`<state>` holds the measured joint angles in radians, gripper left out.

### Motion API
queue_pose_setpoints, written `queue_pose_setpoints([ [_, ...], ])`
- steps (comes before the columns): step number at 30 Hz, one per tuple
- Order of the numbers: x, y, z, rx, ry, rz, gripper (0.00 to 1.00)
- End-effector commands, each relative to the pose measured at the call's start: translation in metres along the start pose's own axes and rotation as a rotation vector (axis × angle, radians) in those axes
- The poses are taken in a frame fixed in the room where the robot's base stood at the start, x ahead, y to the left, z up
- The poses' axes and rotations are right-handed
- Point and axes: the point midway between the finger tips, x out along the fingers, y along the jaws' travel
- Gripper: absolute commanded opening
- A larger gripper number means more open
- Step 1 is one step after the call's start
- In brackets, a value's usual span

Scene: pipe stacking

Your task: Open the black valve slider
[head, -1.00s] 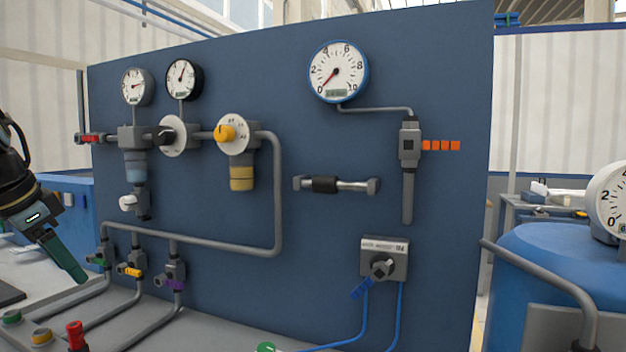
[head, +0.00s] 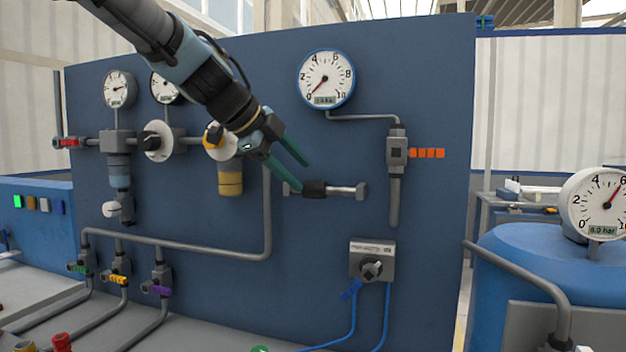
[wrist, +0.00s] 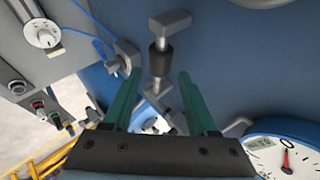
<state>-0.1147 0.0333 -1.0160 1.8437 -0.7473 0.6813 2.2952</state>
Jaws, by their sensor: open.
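The black valve slider (head: 314,188) is a dark sleeve on a short metal rod between two grey end blocks on the blue panel. It sits nearer the left end of the rod in the head view. In the wrist view the slider (wrist: 159,61) shows ahead of the fingers, near the upper block. My gripper (head: 302,178) has two green fingers, spread apart, close to the slider at its upper left in the head view. In the wrist view my gripper (wrist: 157,85) is open and empty, and the slider is not clearly between the fingers.
A large gauge (head: 326,79) is above the slider. A grey valve with an orange handle (head: 427,153) stands to the right, and a grey knob box (head: 372,262) below. A yellow-knobbed regulator (head: 230,177) is on the left, behind my gripper.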

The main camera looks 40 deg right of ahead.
Motion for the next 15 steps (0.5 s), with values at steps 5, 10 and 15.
queue_pose_setpoints([
  [5,0.027,-0.001,-0.002,0.0,0.007,0.003,0.58],
  [10,0.043,-0.001,-0.001,-0.001,0.003,0.001,0.58],
  [15,0.052,-0.001,0.0,-0.001,0.0,0.0,0.58],
])
